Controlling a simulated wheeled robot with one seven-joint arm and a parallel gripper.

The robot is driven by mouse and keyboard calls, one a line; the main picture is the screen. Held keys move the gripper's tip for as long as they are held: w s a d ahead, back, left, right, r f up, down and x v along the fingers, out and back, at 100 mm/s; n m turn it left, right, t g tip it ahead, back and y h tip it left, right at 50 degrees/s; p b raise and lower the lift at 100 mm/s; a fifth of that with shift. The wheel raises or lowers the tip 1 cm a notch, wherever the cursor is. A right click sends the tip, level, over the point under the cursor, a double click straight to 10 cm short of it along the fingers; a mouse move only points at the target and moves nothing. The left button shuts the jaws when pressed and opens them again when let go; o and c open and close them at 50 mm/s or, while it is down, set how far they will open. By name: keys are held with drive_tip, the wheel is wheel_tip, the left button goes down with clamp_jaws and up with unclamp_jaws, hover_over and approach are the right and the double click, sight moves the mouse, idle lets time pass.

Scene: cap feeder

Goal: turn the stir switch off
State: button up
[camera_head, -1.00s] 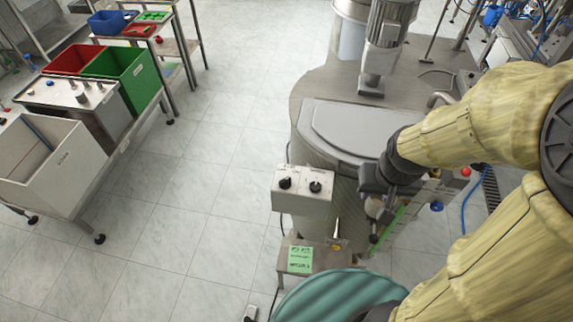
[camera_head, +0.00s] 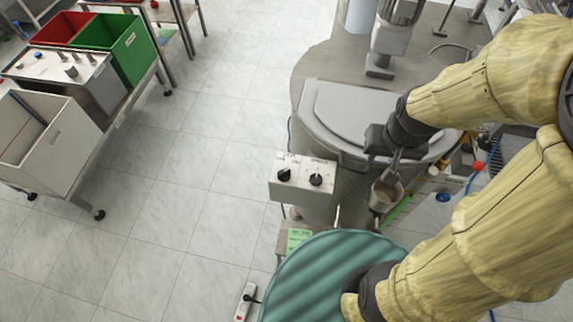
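A pale control box (camera_head: 302,196) with two black rotary knobs stands at the front of the grey-lidded machine (camera_head: 345,112). The left knob (camera_head: 284,175) and the right knob (camera_head: 316,180) are both in plain view. The labels are too small to read, so I cannot tell which is the stir switch or how it is set. My gripper (camera_head: 394,166) hangs to the right of the box, apart from both knobs. Its fingers point down and are too small and partly hidden to tell open from shut. A small grey cup-like thing (camera_head: 387,196) shows just below them; contact is unclear.
A green label (camera_head: 298,239) lies on a low stand below the box. A white power strip (camera_head: 243,303) lies on the floor. A cart with a white bin (camera_head: 60,150) and a green bin (camera_head: 122,62) stands at left. The tiled floor between is clear.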

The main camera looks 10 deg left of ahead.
sight(284, 171)
drive_tip(key=w+a+r+m+g+y+p, duration=0.1)
drive_tip(key=w+a+m+g+p, duration=0.1)
drive_tip(key=a, duration=0.6)
drive_tip(key=w+a+r+m+g+y+p, duration=0.1)
drive_tip(key=w+a+m+g+y+p, duration=0.1)
drive_tip(key=a+m+p, duration=0.5)
drive_tip(key=w+a+g, duration=0.1)
drive_tip(key=w, duration=0.1)
drive_tip(key=shift+w+a+m+g, duration=0.2)
drive_tip(key=shift+w+m+g, duration=0.1)
drive_tip(key=shift+w+m, duration=0.1)
drive_tip(key=shift+f, duration=0.1)
drive_tip(key=p+x, duration=0.1)
drive_tip(key=x, duration=0.4)
drive_tip(key=p+x, duration=0.1)
drive_tip(key=x, duration=0.5)
drive_tip(key=p+x, duration=0.2)
drive_tip(key=x, duration=0.4)
drive_tip(key=shift+s+a+f, duration=0.1)
drive_tip(key=shift+a+f, duration=0.05)
drive_tip(key=shift+a, duration=0.25)
drive_tip(key=shift+c, duration=0.4)
clamp_jaws()
